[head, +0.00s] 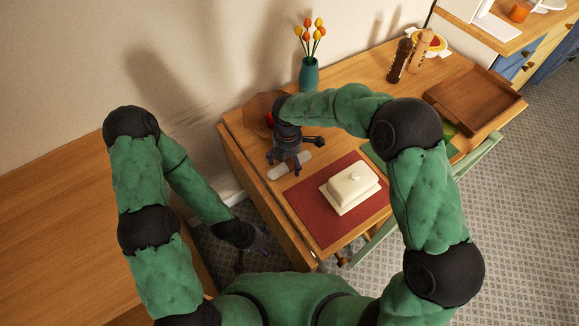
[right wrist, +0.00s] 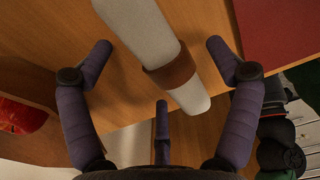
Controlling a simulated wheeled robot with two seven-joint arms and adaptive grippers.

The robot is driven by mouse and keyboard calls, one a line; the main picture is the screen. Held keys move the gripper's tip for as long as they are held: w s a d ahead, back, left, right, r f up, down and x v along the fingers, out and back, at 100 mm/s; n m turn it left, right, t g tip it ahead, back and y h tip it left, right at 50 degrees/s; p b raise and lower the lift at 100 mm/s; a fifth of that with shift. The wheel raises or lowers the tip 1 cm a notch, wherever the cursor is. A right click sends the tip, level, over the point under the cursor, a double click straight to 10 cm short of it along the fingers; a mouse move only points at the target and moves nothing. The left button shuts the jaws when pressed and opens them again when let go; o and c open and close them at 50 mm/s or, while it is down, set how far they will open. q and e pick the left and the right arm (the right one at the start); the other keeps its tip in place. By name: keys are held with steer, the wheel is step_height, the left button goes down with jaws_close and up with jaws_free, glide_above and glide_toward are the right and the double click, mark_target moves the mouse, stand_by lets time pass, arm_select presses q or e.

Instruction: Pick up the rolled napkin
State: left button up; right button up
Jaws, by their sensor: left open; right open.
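The rolled napkin (head: 280,171) lies on the wooden table, left of the red placemat. It is white with a brown ring around it, seen close up in the right wrist view (right wrist: 145,30). My right gripper (head: 296,163) is above the napkin with its fingers pointing down. In the right wrist view the right gripper's (right wrist: 158,62) fingers are spread open, with the napkin crossing the gap between them; no grip shows. My left gripper (head: 252,252) is open and empty, low down beside the table's left end.
A white butter dish (head: 350,186) stands on the red placemat (head: 313,210). A teal vase of flowers (head: 309,73), two mills (head: 400,60), a bowl (head: 430,43) and a wooden tray (head: 474,99) stand farther back. A brown plate or bowl with something red is partly hidden behind my right gripper.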

steer(key=c, duration=1.4)
steer(key=shift+r, duration=0.1)
